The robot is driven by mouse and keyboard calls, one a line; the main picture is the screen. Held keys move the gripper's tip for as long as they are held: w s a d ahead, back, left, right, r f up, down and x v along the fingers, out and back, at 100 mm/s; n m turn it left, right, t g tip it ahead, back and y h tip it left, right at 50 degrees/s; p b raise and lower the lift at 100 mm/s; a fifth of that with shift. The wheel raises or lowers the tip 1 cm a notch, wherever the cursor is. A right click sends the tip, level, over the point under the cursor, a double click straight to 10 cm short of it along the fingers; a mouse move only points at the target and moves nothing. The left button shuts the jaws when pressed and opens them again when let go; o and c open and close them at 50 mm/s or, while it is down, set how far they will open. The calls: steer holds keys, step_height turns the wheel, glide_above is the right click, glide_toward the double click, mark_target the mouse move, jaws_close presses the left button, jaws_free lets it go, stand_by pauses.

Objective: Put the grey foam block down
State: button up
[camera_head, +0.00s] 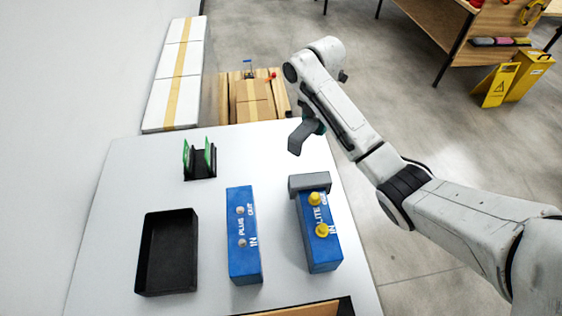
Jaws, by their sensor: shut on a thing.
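The grey foam block (301,137) is held in my gripper (317,125), tilted, above the far right part of the white table. My gripper is shut on it, and the fingers are small and mostly hidden. A second grey block (309,183) sits at the far end of the right blue box (321,248), against it or very close to it. The held block appears apart from the table and from this second block; its exact height is hard to tell.
The white table (110,230) also bears a blue box (243,235), an empty black tray (167,252) and a black rack (200,164) with green boards. A wooden-edged item (300,312) is at the near edge. Table surface between tray and rack is clear.

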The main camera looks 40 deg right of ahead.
mark_target(310, 154)
steer(key=shift+f, duration=0.5)
step_height(310, 154, down, 10)
steer(key=shift+r+p, duration=0.25)
steer(key=shift+p, duration=0.15)
steer(key=shift+f, duration=0.1)
steer(key=o, duration=1.1)
steer(key=shift+c, duration=0.2)
step_height(310, 154, up, 12)
steer(key=shift+r+b, duration=0.15)
steer(key=shift+b, duration=0.45)
